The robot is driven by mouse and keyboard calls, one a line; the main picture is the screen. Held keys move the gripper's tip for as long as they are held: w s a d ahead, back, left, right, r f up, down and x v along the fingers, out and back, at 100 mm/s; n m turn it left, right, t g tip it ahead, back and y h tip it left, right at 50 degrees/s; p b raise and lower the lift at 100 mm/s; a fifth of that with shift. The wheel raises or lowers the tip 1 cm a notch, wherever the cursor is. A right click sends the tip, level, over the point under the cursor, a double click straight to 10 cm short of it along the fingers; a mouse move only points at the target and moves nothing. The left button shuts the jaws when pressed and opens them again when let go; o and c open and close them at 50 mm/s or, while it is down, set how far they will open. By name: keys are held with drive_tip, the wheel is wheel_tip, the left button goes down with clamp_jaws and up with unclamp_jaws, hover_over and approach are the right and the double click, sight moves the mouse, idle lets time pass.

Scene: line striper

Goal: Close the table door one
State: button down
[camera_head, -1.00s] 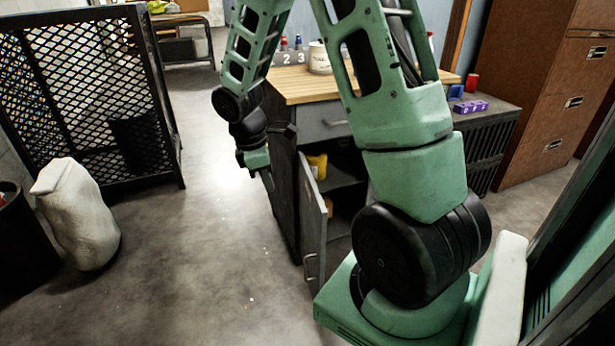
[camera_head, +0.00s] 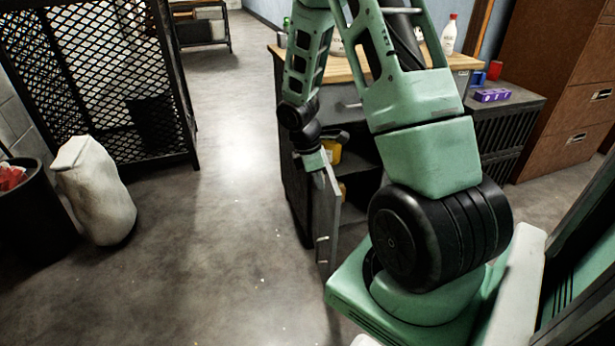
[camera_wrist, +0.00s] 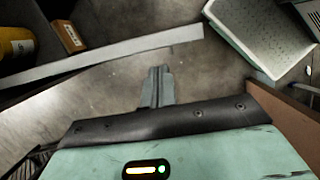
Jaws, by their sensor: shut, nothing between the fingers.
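The grey table door (camera_head: 330,215) hangs open at the front of the workbench cabinet, with its handle (camera_head: 322,252) on the outer face. In the wrist view the top edge of the door (camera_wrist: 110,53) is a pale slanting strip. My gripper (camera_head: 318,172) is at the upper part of the door, partly hard to make out there. In the wrist view its fingers (camera_wrist: 157,85) are together and empty, just below the strip, with the cabinet contents across it. I cannot tell whether they touch the door.
A yellow container (camera_wrist: 15,45) and a small brown box (camera_wrist: 68,37) are in the open cabinet. The wooden bench top (camera_head: 350,68) is above. A white sack (camera_head: 95,190), a black bin (camera_head: 35,215) and a mesh cage (camera_head: 110,80) stand left. Floor between is clear.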

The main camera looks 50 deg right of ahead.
drive_tip(key=shift+s+d, duration=0.5)
drive_tip(key=shift+s+d, duration=0.1)
